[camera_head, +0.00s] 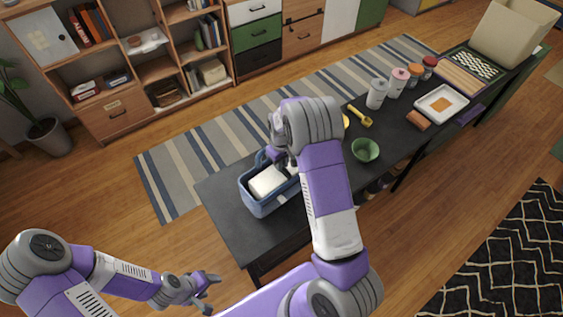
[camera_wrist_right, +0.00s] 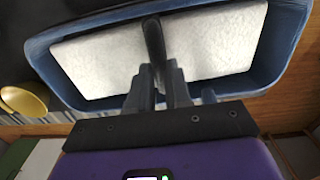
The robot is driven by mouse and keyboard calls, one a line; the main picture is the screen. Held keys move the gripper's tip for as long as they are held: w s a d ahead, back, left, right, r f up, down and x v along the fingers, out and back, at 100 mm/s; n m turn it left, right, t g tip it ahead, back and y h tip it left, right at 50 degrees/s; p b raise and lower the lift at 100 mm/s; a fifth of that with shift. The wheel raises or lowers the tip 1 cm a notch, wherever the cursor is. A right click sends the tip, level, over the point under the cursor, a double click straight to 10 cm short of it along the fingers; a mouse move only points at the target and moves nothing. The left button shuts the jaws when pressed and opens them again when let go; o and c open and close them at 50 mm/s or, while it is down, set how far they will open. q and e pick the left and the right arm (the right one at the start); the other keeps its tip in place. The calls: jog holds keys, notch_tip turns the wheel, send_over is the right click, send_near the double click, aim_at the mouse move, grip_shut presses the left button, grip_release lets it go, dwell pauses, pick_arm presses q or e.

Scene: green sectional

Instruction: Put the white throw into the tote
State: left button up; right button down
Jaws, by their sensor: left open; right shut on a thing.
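The blue tote (camera_head: 262,205) stands on the near left end of the dark table. The white throw (camera_head: 268,180) lies inside it, folded, below the rim. In the right wrist view, the throw (camera_wrist_right: 225,45) fills much of the tote (camera_wrist_right: 45,60), and a dark bar, which looks like the tote's handle (camera_wrist_right: 154,40), crosses over it. My right gripper (camera_wrist_right: 160,85) is above the tote, shut on this handle; it also shows in the head view (camera_head: 280,155), where my arm hides part of the tote. My left gripper (camera_head: 207,287) is open and empty, low and away from the table.
The dark table (camera_head: 230,220) also holds a green bowl (camera_head: 365,150), a yellow scoop (camera_head: 361,117), several canisters (camera_head: 398,82), a white tray (camera_head: 441,103) and a beige bin (camera_head: 513,32). Shelves (camera_head: 150,60) stand behind the striped rug (camera_head: 170,180). The table's left corner is clear.

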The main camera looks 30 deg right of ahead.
jog(key=shift+f+b, duration=0.6)
jog(key=shift+f, duration=0.25)
jog(key=c, duration=1)
grip_release()
notch_tip(320, 180, up, 8)
jog(key=shift+f+p, duration=0.15)
jog(key=shift+p, duration=0.2)
